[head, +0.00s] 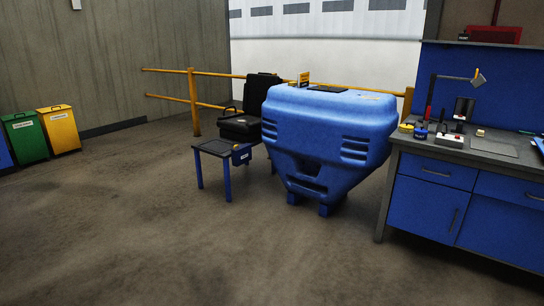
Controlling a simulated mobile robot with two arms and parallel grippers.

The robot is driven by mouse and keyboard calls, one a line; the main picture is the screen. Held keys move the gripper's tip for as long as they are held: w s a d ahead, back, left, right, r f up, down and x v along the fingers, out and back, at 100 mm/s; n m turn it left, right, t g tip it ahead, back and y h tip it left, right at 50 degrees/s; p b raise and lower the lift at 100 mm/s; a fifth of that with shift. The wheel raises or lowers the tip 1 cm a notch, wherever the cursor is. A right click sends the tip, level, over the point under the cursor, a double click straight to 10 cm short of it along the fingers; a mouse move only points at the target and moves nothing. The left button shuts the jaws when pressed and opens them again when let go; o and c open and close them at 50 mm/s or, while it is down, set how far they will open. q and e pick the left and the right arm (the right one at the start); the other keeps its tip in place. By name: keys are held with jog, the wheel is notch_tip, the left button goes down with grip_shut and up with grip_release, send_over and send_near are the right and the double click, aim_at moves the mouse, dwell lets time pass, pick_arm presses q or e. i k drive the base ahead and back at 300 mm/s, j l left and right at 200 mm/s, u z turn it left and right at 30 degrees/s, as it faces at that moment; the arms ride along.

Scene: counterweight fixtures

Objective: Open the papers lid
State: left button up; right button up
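A green bin (24,138) and a yellow bin (60,130) stand on the floor at the far left, by the grey wall. Each has a flat lid that looks closed, with a dark handle on top and a white label on its front. The labels are too small to read, so I cannot tell which bin is for papers. A sliver of a blue bin (4,154) shows at the left edge; most of it is cut off. Neither of my grippers is in view.
A blue workbench (434,203) fills the right. A yellow railing (193,100) runs behind. The left and front floor is clear.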

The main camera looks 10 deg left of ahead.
aim_at(238, 148)
jog(key=i+j+u, duration=0.35)
jog(key=i, duration=0.65)
jog(key=i+u, duration=0.35)
jog(key=i, duration=0.7)
jog(key=i+z, duration=0.1)
jog(key=i, duration=1.2)
jog(key=i+j, duration=0.2)
jog(key=i, duration=1.05)
jog(key=l+z, duration=0.05)
